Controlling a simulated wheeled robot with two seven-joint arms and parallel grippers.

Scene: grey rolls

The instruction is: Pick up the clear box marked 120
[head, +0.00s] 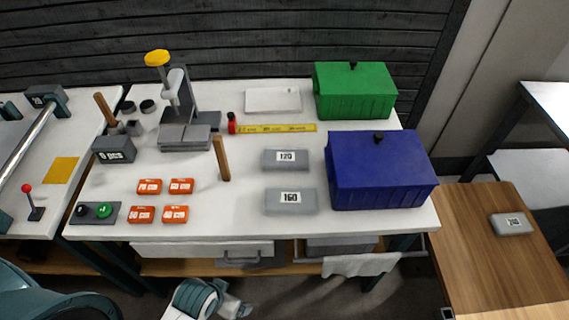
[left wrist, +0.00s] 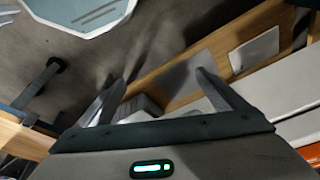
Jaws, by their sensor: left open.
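The clear box marked 120 (head: 287,162) looks grey and lies flat on the white workbench (head: 350,228), left of the blue bin. A similar box marked 160 (head: 290,203) lies just in front of it. My left gripper (left wrist: 160,84) is open and empty in the left wrist view. In the head view my left arm is low at the bottom edge, in front of the bench and well away from the box; its fingers are hard to make out there. The left wrist view shows floor and shelf parts, not the box. My right gripper is not in view.
A blue lidded bin (head: 380,172) and a green one (head: 354,92) stand at the right. Several orange boxes (head: 176,214) lie front left. Another grey box (head: 512,223) lies on the wooden table at right.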

